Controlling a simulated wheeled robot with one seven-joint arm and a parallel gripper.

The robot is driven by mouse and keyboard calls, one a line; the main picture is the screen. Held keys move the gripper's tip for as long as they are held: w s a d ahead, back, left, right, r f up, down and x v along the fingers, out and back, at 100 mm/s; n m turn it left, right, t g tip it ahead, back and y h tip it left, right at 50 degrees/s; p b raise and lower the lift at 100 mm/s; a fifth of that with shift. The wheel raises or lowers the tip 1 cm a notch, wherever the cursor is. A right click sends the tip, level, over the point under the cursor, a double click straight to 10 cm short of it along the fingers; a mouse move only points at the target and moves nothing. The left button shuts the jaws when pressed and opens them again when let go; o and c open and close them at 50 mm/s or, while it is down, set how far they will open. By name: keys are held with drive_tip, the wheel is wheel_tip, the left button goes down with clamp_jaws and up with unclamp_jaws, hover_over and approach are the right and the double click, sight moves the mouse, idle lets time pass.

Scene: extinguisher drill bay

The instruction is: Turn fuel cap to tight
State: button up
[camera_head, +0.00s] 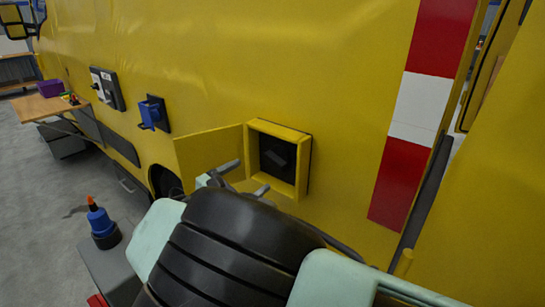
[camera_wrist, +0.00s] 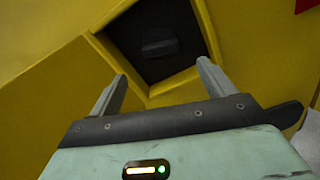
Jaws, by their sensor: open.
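The fuel cap (camera_head: 279,158) is dark and sits inside a square yellow-framed recess in the yellow vehicle side. The recess door (camera_head: 207,155) stands open to the left. In the wrist view the cap (camera_wrist: 158,48) shows as a dark bar-like grip on a dark back plate, ahead of the fingers. My gripper (camera_head: 245,178) is just in front of and below the recess, with its fingers apart. In the wrist view my gripper (camera_wrist: 160,88) is open and empty, and the cap lies beyond the fingertips, apart from them. I cannot read any tight mark.
The recess frame (camera_head: 305,165) and open door border the space around the cap. A blue socket (camera_head: 152,113) and a dark panel (camera_head: 107,88) are on the vehicle further left. A blue-and-black bottle-like object (camera_head: 100,222) stands on a grey surface at lower left.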

sight(272, 162)
drive_tip(key=p+x, duration=0.2)
drive_tip(key=x, duration=0.8)
drive_tip(key=shift+p, duration=0.3)
drive_tip(key=c, duration=1)
